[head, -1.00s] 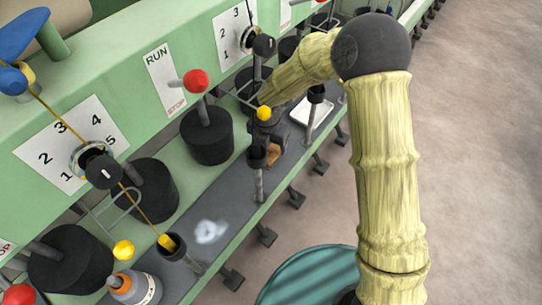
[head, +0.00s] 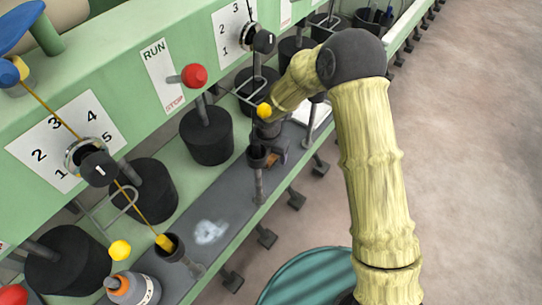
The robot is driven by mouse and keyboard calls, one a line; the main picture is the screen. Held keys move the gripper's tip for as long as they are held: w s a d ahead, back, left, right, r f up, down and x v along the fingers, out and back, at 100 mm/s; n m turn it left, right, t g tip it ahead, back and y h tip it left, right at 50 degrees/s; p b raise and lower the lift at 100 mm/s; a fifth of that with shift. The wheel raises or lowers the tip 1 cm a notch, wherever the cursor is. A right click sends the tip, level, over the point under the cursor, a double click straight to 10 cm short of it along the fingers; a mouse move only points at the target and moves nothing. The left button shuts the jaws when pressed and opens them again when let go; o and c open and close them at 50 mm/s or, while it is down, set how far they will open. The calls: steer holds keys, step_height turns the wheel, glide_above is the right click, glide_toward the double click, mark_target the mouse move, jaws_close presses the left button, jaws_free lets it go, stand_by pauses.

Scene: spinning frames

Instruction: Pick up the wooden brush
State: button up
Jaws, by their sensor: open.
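The wooden brush (head: 270,161) is a small brown patch on the grey shelf, just behind and right of a dark spindle cup. Most of it is hidden by the cup and by my gripper. My gripper (head: 277,146) is dark, points down from my bamboo-like arm and is directly above the brush. Its jaws are open, with one finger showing at the right of the brush. Whether a finger touches the brush cannot be told.
A spindle with a dark cup (head: 257,157) stands close to my gripper. A white tray (head: 319,113) lies behind it on the grey shelf (head: 222,213). Black cylinders (head: 206,137) line the green frame. A teal round drum (head: 305,280) is below, and the floor at right is clear.

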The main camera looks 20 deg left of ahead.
steer(key=c, duration=1.1)
steer(key=shift+r, duration=0.1)
steer(key=shift+c, duration=0.2)
step_height(320, 180, up, 10)
steer(key=shift+f+p, duration=0.1)
steer(key=shift+p, duration=0.75)
